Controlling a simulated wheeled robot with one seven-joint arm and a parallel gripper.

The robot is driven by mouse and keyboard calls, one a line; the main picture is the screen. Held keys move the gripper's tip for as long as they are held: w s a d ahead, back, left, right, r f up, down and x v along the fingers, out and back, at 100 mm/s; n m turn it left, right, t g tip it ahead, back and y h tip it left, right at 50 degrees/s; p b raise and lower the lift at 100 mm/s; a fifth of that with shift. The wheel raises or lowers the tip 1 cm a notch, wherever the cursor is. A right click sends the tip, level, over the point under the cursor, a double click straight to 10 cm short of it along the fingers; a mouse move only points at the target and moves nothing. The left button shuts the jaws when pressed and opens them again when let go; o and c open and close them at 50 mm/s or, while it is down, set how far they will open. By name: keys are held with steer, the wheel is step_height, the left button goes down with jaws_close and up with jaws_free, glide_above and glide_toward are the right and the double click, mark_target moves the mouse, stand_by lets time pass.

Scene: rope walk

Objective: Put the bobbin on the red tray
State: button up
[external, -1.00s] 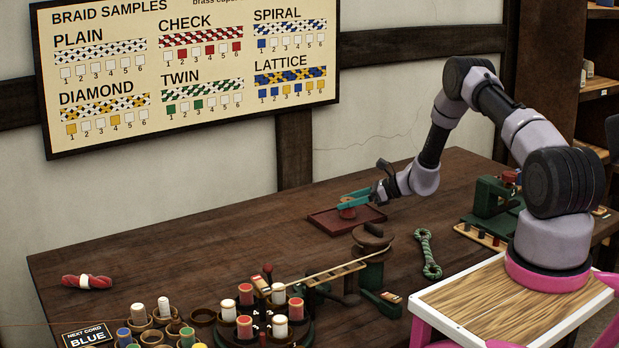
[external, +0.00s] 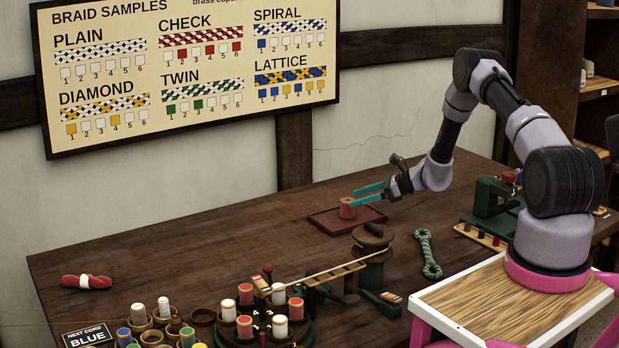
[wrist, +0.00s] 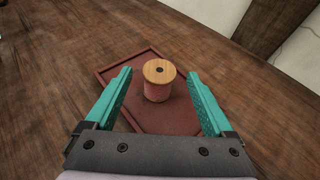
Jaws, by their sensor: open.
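The bobbin (external: 347,208), wound in red with a pale wooden top, stands upright on the red tray (external: 372,221). In the wrist view the bobbin (wrist: 158,82) stands on the tray (wrist: 152,122), beyond my fingertips and between their lines, touching neither finger. My gripper (external: 366,192) is open and empty just right of the bobbin in the external view. Its two teal fingers also show in the wrist view (wrist: 162,88), spread wide with a gap on each side of the bobbin.
A green and white cord (external: 427,254) lies right of the tray. A wooden spool on a green stand (external: 372,240) is in front. A braiding stand with several bobbins (external: 262,325) is at the front.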

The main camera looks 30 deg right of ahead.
steer(key=v, duration=0.8)
steer(key=s+a+r+n+g+h, duration=0.15)
steer(key=s+a+r+n, duration=0.3)
steer(key=r, duration=0.55)
steer(key=s+a+r+n+g, duration=0.2)
steer(key=s+a+r+n, duration=0.3)
steer(key=r, duration=0.5)
steer(key=s+a+r+n+g, duration=0.25)
steer(key=s+a+r, duration=0.3)
steer(key=r, duration=0.55)
steer(key=s+a+r+n+t+h, duration=0.1)
steer(key=s+r+n+h, duration=0.1)
steer(key=s, duration=0.6)
steer(key=s+a+r+n+t+h, duration=0.1)
steer(key=s+r+n+h, duration=0.1)
steer(key=s+r+n, duration=0.3)
steer(key=s+a+r+n+t+h, duration=0.1)
steer(key=s+r+n+h, duration=0.1)
steer(key=s, duration=1.1)
steer(key=shift+r+n+t, duration=0.4)
steer(key=shift+r+n, duration=0.4)
steer(key=shift+n, duration=0.2)
